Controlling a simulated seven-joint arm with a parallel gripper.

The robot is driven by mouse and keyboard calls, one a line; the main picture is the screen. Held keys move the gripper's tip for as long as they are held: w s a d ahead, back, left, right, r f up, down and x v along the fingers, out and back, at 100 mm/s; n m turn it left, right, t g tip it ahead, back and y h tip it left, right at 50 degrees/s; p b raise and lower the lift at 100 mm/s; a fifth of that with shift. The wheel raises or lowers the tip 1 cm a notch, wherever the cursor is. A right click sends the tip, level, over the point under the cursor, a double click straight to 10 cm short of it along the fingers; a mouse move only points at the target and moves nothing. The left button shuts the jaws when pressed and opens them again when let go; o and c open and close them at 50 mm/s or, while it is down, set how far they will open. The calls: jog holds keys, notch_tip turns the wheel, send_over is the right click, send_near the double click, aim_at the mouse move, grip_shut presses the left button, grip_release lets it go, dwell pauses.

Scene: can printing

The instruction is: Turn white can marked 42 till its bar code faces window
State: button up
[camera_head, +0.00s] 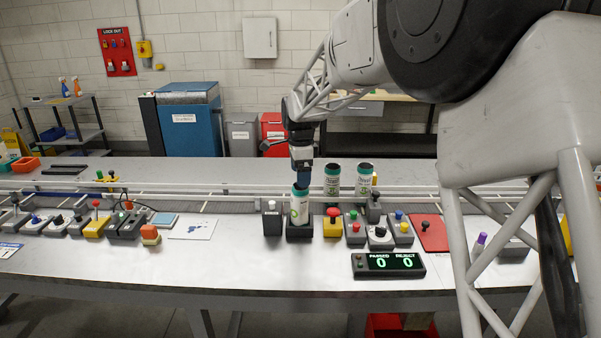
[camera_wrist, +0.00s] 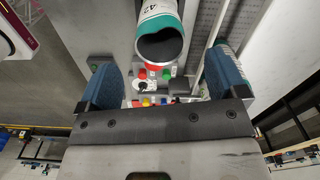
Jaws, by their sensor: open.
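A white can with green bands (camera_head: 299,209) stands upright in a dark holder (camera_head: 299,230) at the front of the bench. In the wrist view the can (camera_wrist: 157,14) shows the number 42 and a dark top. My gripper (camera_head: 301,184) is just above the can's top in the head view. In the wrist view my gripper (camera_wrist: 165,75) is open, its two blue fingers apart, with the can beyond the gap between them. A dark box (camera_head: 272,222) stands left of the holder; I cannot make out a window on it. No bar code is visible.
Two similar cans, one left (camera_head: 332,180) and one right (camera_head: 363,180), stand behind by the conveyor rails. A yellow button box (camera_head: 332,228) is close right of the holder, with several control boxes beyond. A counter display (camera_head: 388,265) reads 0 and 0.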

aim_at(300, 194)
jog(key=shift+m, duration=0.7)
jog(key=shift+f, duration=3.9)
jog(key=c, duration=1)
jog(key=shift+n, duration=0.3)
jog(key=shift+n, duration=0.5)
